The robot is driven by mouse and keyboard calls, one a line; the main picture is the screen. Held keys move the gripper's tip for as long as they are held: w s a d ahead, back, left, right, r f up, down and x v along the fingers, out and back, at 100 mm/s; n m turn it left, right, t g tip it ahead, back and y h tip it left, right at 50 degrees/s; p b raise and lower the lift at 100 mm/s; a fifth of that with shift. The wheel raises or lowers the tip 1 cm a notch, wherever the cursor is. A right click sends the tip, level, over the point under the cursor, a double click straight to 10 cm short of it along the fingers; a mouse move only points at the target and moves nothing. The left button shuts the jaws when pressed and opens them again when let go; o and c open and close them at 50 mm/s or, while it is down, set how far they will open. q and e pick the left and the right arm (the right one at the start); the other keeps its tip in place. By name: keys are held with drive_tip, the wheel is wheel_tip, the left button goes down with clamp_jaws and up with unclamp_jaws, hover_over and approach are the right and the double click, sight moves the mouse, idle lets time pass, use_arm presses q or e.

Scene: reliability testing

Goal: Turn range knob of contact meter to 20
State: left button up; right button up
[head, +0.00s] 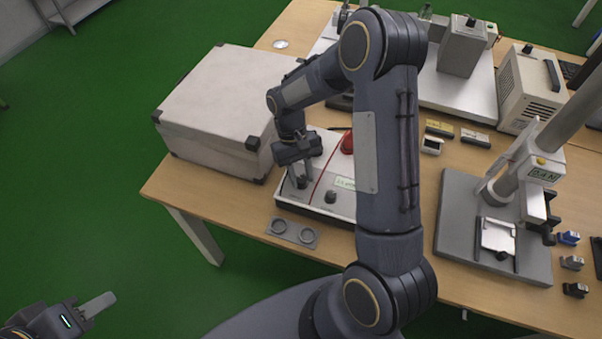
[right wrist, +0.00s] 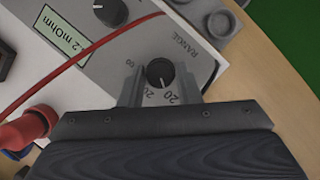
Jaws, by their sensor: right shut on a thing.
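The contact meter (head: 318,208) is a light box near the table's front edge, with a green "mOhm" label (right wrist: 62,32). In the right wrist view its black range knob (right wrist: 160,71) sits beside the word RANGE, with numbers including 20 printed around it. The knob's white mark points down in that view, toward the printed 20 (right wrist: 171,97). My right gripper (right wrist: 159,86) is shut on the knob, a finger on each side. In the head view the right gripper (head: 301,178) reaches down to the meter's left part. My left gripper (head: 94,306) is off the table at lower left; its jaw gap is unclear.
A second black knob (head: 330,197) is on the meter. A red cable (right wrist: 85,52) crosses the panel. A large grey case (head: 220,105) stands behind left. A grey plate with two rings (head: 292,232) lies in front. A test stand (head: 460,225) is at right.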

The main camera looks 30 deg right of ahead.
idle(0.4)
drive_tip(key=o, duration=1)
drive_tip(key=v, duration=0.8)
drive_tip(key=shift+b, duration=0.35)
